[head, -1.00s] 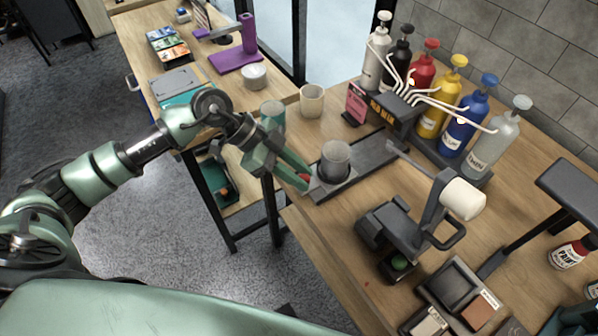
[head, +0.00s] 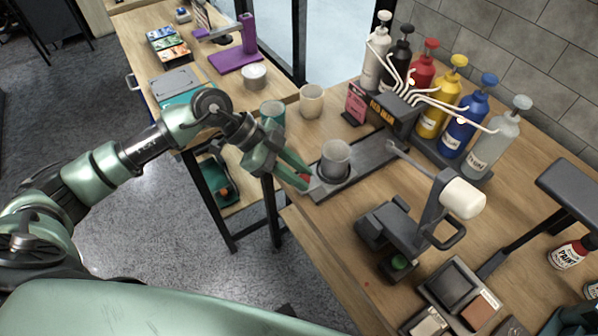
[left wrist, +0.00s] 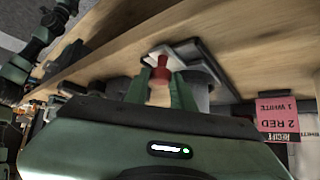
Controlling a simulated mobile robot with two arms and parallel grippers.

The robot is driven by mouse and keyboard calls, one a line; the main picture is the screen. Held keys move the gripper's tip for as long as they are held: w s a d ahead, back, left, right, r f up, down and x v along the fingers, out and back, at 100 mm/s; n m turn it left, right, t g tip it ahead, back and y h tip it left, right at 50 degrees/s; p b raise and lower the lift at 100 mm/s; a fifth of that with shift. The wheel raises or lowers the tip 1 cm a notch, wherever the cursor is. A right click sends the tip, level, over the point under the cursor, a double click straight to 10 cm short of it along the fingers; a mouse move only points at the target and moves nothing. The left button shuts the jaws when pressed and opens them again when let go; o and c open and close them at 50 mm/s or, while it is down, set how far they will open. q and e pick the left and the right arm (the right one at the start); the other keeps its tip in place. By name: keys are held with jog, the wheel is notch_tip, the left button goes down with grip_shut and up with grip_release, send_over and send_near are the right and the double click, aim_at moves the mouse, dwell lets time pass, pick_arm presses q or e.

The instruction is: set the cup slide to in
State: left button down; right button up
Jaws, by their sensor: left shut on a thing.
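The cup slide (head: 322,189) is a dark grey plate on a track (head: 377,153) that runs back toward the dispenser block under the spouts. A grey cup (head: 336,155) stands upright on the slide, near the track's front end. My left gripper (head: 302,176) is at the slide's front end, shut on a red knob. In the left wrist view the red knob (left wrist: 160,70) sits between the two green fingers, with the slide plate behind it. My right gripper is not seen.
Several coloured pump bottles (head: 433,108) stand behind the dispenser block (head: 392,115). A pink recipe card (head: 357,103) and a pale cup (head: 311,101) stand left of the track. A grey machine with a white roller (head: 462,198) stands to the right.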

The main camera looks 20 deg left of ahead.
pick_arm(q)
jog(key=shift+r, duration=0.1)
dwell(0.4)
jog(key=shift+w+d+r, duration=0.1)
jog(key=shift+w+d, duration=0.25)
jog(key=shift+w, duration=0.1)
jog(key=w+d+p, duration=0.1)
jog(key=w+d, duration=0.2)
jog(key=w+d+p, duration=0.1)
jog(key=w+d, duration=0.1)
jog(key=w, duration=0.2)
jog(key=w+d, duration=0.3)
jog(key=w, duration=0.1)
jog(key=shift+d+p, duration=0.3)
jog(key=shift+p, duration=0.1)
jog(key=shift+w+d, duration=0.35)
jog(key=shift+w, duration=0.15)
jog(key=c, duration=1.2)
grip_release()
jog(key=shift+c, duration=0.2)
jog(key=shift+w+d, duration=0.15)
